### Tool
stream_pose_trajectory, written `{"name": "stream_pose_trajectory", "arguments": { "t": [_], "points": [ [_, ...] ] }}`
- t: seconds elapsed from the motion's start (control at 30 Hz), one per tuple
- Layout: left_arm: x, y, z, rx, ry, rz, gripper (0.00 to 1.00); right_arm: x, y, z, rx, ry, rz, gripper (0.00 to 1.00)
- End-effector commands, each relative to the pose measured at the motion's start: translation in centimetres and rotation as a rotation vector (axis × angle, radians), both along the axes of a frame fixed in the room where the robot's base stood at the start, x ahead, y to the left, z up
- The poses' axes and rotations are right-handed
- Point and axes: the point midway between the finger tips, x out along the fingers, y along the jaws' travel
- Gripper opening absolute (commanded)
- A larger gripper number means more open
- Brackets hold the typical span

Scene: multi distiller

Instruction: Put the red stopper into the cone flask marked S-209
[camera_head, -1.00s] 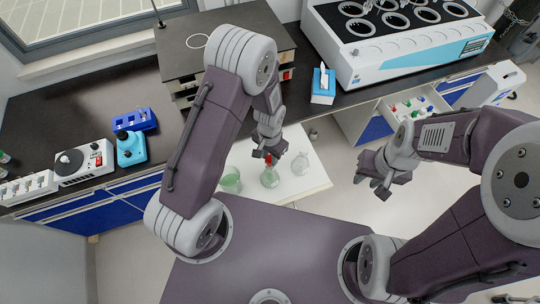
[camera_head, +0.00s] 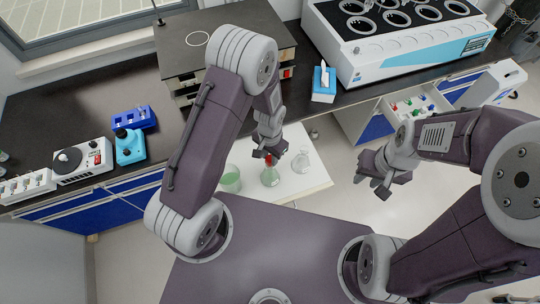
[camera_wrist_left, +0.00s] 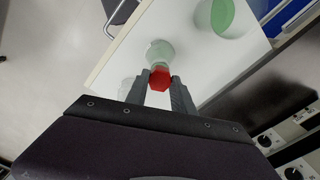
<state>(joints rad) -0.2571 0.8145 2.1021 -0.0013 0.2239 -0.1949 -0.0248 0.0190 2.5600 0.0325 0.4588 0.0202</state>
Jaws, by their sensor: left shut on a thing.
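The red stopper (camera_head: 269,157) is between the fingers of my left gripper (camera_head: 268,154). The wrist view shows the stopper (camera_wrist_left: 160,78) between the two fingertips. Directly beyond it is a cone flask (camera_wrist_left: 159,52) with pale green content. In the head view this flask (camera_head: 270,177) stands upright on the white table, just below the stopper; I cannot tell whether they touch. A second, clear flask (camera_head: 302,161) stands to its right. No marking is readable on either flask. My right gripper (camera_head: 372,186) is empty, right of the table, with its fingers apart.
A beaker of green liquid (camera_head: 230,180) stands left of the flasks on the white table (camera_head: 292,188). An open drawer (camera_head: 412,108) is at the right.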

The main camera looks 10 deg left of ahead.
Motion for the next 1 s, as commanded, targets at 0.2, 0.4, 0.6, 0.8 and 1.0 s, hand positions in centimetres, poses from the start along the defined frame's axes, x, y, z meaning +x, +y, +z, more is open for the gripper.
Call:
{"name": "stream_pose_trajectory", "arguments": {
  "t": [0.2, 0.4, 0.6, 0.8, 1.0],
  "points": [
    [0.0, 0.0, -0.5, 0.000, 0.000, 0.000, 0.00, 0.0, 0.0, -0.4, 0.000, 0.000, 0.000, 0.31],
    [0.0, 0.0, -0.9, 0.000, 0.000, 0.000, 0.00, 0.0, 0.0, -0.7, 0.000, 0.000, 0.000, 0.31],
    [0.0, 0.0, -1.3, 0.000, 0.000, 0.000, 0.00, 0.0, 0.0, -1.1, 0.000, 0.000, 0.000, 0.31],
    [0.0, 0.0, -1.4, 0.000, 0.000, 0.000, 0.00, 0.0, 0.0, -1.1, 0.000, 0.000, 0.000, 0.31],
    [0.0, 0.0, -1.4, 0.000, 0.000, 0.000, 0.46, 0.0, 0.0, -1.1, 0.000, 0.000, 0.000, 0.31]
  ]
}}
